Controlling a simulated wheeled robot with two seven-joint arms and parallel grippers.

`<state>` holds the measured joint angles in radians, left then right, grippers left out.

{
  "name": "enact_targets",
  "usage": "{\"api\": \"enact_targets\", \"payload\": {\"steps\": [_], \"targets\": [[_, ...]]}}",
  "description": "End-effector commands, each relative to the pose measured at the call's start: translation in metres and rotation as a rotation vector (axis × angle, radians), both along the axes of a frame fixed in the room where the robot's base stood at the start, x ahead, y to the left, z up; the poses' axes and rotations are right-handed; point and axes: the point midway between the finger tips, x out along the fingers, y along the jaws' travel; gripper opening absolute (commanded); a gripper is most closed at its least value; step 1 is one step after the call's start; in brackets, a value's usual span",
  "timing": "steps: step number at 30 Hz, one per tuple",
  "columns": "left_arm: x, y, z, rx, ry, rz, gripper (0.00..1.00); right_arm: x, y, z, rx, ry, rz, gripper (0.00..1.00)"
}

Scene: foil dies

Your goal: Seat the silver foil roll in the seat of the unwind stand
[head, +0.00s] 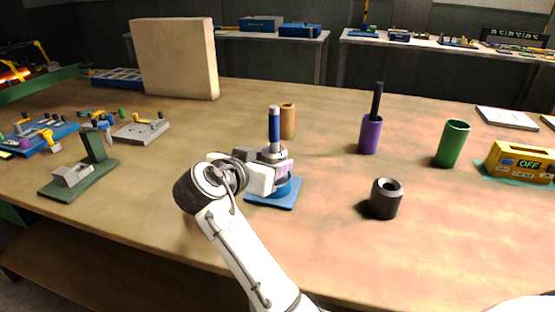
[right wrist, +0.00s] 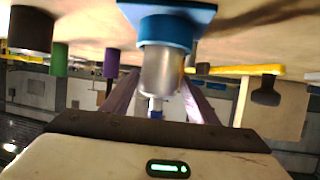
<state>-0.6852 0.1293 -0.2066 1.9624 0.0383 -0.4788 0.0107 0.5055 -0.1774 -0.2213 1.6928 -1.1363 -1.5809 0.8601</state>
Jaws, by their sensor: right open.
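The unwind stand (head: 272,198) has a blue base plate, a blue round seat and an upright blue post with a silver tip. The silver foil roll (right wrist: 162,72) is around the post, upright, its end at the blue seat (right wrist: 165,32) in the right wrist view, which is upside down. In the head view the roll's top (head: 272,154) shows, its lower part largely hidden by my gripper. I cannot tell whether a small gap remains at the seat. My right gripper (head: 279,176) is open, its fingers on either side of the roll. My left gripper is not in view.
A brown roll (head: 287,121) stands behind the stand. A black roll (head: 385,198), a purple roll (head: 370,134) with a dark post and a green roll (head: 452,144) stand to the right. A yellow box (head: 520,160) reads OFF. A green stand (head: 78,178) is at left.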

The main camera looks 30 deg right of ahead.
Motion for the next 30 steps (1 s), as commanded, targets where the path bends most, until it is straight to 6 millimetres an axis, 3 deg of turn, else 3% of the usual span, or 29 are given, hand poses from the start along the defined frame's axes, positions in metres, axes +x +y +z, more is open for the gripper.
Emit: {"api": "enact_targets", "payload": {"steps": [3,9,30], "targets": [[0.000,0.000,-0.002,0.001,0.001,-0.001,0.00,-0.012,0.020,0.008,0.004,0.000,0.002,0.54],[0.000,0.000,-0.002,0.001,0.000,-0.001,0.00,-0.024,0.040,0.018,0.002,0.001,0.001,0.54],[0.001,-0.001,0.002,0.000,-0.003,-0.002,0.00,-0.025,0.045,0.025,0.005,-0.004,0.018,0.54]]}}
